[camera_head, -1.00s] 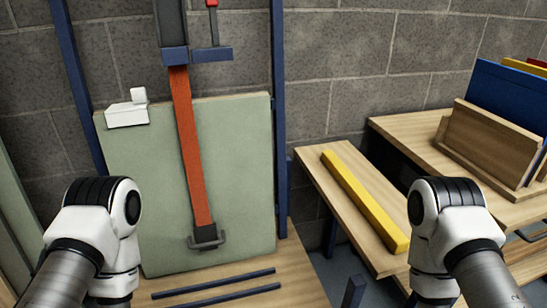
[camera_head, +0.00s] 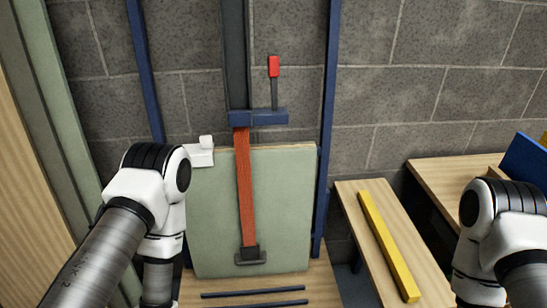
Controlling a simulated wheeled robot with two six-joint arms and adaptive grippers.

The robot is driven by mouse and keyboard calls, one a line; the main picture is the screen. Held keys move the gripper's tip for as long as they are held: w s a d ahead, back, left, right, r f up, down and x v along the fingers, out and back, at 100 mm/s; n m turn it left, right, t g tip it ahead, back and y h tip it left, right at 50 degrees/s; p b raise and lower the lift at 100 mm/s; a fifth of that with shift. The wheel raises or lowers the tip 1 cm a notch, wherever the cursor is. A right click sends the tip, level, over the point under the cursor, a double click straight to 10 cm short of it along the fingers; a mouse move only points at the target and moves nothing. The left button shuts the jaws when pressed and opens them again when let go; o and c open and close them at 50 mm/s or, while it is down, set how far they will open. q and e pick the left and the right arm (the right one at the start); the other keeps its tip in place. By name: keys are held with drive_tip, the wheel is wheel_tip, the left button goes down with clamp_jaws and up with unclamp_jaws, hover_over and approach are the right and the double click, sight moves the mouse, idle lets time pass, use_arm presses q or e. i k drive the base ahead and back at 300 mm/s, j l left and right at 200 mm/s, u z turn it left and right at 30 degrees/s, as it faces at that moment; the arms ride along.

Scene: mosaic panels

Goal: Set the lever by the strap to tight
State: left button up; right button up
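The lever (camera_head: 274,80) has a red grip on a dark stem and stands upright on a blue bracket (camera_head: 262,118), right of a dark vertical post. The orange strap (camera_head: 244,185) hangs from the bracket down the front of a pale green panel (camera_head: 290,215) to a dark hook near the panel's bottom. My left arm's white joint is in front of the panel's left side, and my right arm's is at the right edge. Both arms are lower than the lever and apart from it. The fingers of both grippers are out of sight.
A white block (camera_head: 202,154) sits at the panel's upper left corner. A yellow bar (camera_head: 388,245) lies on a wooden bench to the right, with a second wooden table and a blue board (camera_head: 527,158) beyond. Blue uprights flank the panel. Dark rails (camera_head: 254,292) lie below it.

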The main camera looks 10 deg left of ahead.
sight(272, 60)
drive_tip(key=i+l+u, duration=0.15)
drive_tip(key=l+u, duration=0.2)
drive_tip(key=l, duration=0.15)
drive_tip(key=l+u, duration=0.35)
drive_tip(key=l, duration=0.15)
drive_tip(key=l+u, duration=0.35)
drive_tip(key=l, duration=0.25)
drive_tip(key=i, duration=0.05)
